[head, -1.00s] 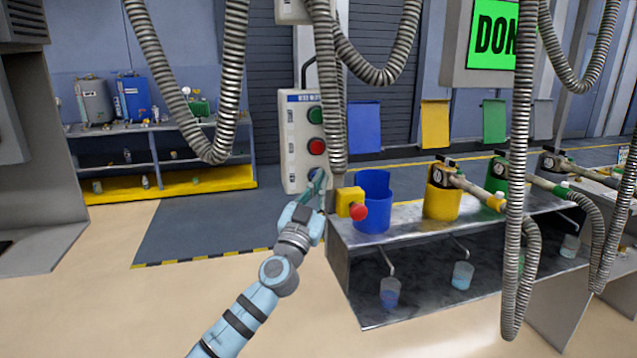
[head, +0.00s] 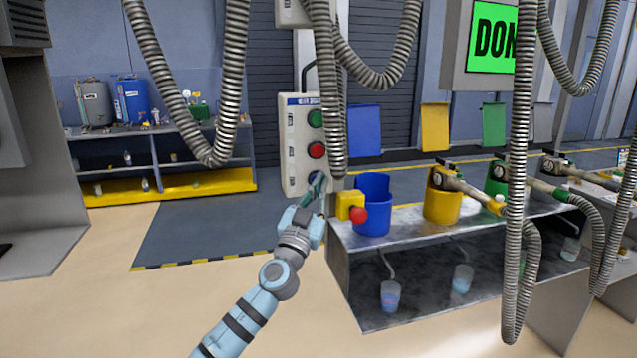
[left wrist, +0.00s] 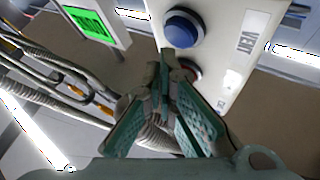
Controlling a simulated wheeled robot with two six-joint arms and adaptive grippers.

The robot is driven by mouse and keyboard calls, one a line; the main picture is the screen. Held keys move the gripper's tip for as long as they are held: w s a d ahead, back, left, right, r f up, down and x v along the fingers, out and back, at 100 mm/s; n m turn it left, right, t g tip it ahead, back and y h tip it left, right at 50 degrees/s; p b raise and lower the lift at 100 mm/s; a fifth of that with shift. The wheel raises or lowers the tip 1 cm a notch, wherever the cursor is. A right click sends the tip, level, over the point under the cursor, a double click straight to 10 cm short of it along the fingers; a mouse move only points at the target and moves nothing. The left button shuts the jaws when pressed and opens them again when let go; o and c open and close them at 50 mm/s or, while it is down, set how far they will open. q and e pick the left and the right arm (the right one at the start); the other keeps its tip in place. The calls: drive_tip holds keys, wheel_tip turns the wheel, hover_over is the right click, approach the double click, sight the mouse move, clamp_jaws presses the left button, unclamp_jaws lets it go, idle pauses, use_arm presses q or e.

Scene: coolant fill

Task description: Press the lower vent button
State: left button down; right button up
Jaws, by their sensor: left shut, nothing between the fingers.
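A pale grey button box (head: 292,145) stands upright on a post in the middle of the head view. It has a green button (head: 316,118), a red button (head: 317,150) and a blue button (head: 313,178) at the bottom. My left gripper (head: 319,182) is shut and empty, its tips at the blue button in the head view and partly covering it. In the left wrist view the blue button (left wrist: 183,27) is large, beside a vent label (left wrist: 252,35). The shut fingertips (left wrist: 164,58) are just below it there, partly hiding a red button (left wrist: 188,70). I cannot tell whether they touch the box.
A yellow block with a red knob (head: 357,211) and a blue holder (head: 372,222) sit on the bench (head: 408,222) just right of my left gripper. Hoses (head: 327,100) hang close to the box. A green sign (head: 495,35) is at upper right. Open floor lies left.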

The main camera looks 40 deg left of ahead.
use_arm(q)
drive_tip(key=shift+w+a+b, duration=0.35)
drive_tip(key=shift+b, duration=0.1)
drive_tip(key=shift+w+a+b, duration=0.25)
drive_tip(key=shift+a+b, duration=0.15)
drive_tip(key=shift+b, duration=0.05)
idle(0.8)
drive_tip(key=shift+d, duration=0.1)
drive_tip(key=shift+s+d, duration=0.5)
drive_tip(key=shift+d, duration=0.15)
drive_tip(key=shift+d+p, duration=0.1)
drive_tip(key=shift+p, duration=0.2)
